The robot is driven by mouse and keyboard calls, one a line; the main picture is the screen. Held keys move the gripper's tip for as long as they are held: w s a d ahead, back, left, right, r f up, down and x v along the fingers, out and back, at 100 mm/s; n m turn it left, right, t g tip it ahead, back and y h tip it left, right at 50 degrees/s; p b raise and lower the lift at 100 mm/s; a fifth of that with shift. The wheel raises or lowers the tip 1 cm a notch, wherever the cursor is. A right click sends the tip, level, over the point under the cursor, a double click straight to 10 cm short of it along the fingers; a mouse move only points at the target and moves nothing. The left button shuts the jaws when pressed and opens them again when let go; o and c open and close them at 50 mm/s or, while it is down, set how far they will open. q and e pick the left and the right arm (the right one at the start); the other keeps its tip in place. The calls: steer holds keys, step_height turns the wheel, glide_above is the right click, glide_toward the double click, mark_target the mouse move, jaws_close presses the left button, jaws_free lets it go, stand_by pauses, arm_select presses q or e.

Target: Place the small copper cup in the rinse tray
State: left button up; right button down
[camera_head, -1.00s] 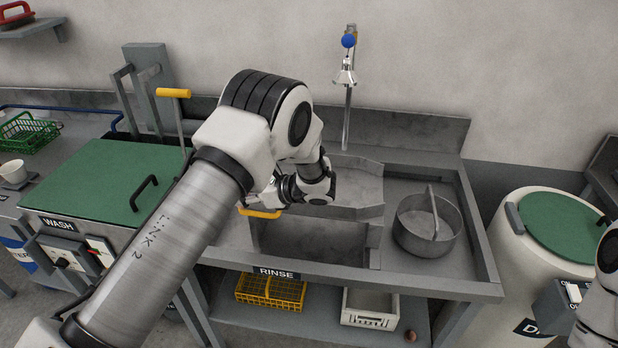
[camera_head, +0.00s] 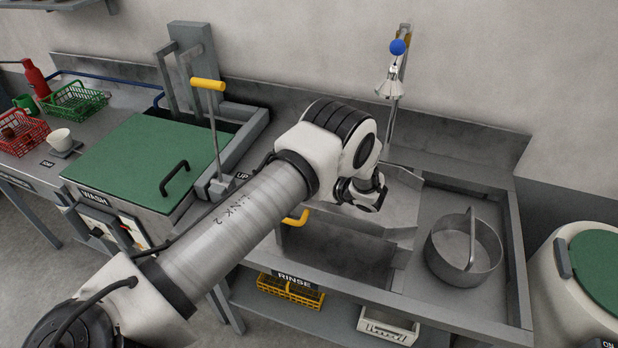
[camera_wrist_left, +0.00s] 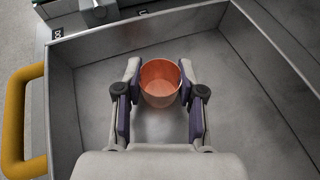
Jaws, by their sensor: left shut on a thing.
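The small copper cup (camera_wrist_left: 160,84) shows in the left wrist view, open end toward the camera. My left gripper (camera_wrist_left: 158,88) is shut on it, with a finger on each side. The cup is over the grey metal floor of the rinse tray (camera_wrist_left: 245,75), inside its walls as seen from above; I cannot tell whether it touches the floor. The tray's yellow handle (camera_wrist_left: 22,120) is at the left, and also shows in the head view (camera_head: 297,218). There my left arm hides the cup and fingertips. My right gripper is not in view.
A round steel pot (camera_head: 462,255) stands right of the tray. A spray tap (camera_head: 391,80) rises behind.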

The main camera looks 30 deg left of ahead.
arm_select(q)
steer(key=shift+s+r, duration=0.1)
steer(key=shift+s, duration=0.25)
steer(key=shift+b, duration=0.3)
steer(key=o, duration=0.8)
steer(key=shift+o, duration=1.3)
steer(key=shift+w+f, duration=0.2)
steer(key=shift+f, duration=0.05)
steer(key=shift+s+r, duration=0.1)
steer(key=shift+r+p, duration=0.3)
steer(key=shift+p, duration=0.05)
steer(key=b+v, duration=0.2)
steer(key=v, duration=0.4)
steer(key=b+v, duration=0.2)
steer(key=v, duration=0.4)
steer(key=shift+d+f, duration=0.1)
steer(key=shift+f, duration=0.15)
